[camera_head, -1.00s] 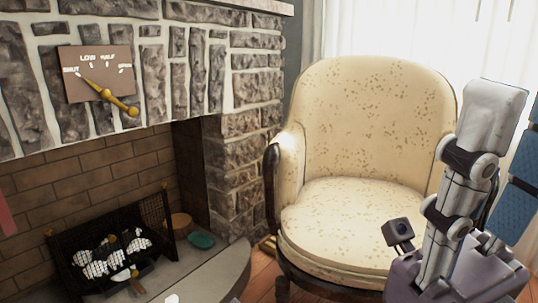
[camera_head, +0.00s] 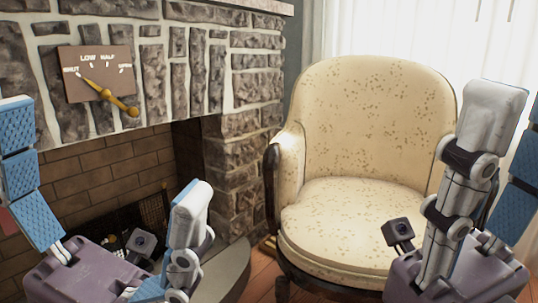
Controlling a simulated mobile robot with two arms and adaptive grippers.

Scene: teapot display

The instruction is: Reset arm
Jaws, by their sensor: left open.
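My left gripper (camera_head: 105,148) is in the lower left, its purple body at the bottom edge. Its blue-padded finger on the left and white finger on the right stand wide apart, with nothing between them. My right gripper (camera_head: 512,125) is at the right edge, in front of the armchair's right side. Its white finger and blue-padded finger show a gap with nothing in it; the blue one is cut off by the picture edge.
A cream speckled armchair (camera_head: 370,125) stands centre right. A stone fireplace (camera_head: 240,150) fills the left, with a plaque (camera_head: 85,62) and gold lever (camera_head: 112,99) on it. My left gripper hides most of the black grate (camera_head: 155,208). Wooden floor (camera_head: 262,280) shows between hearth and chair.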

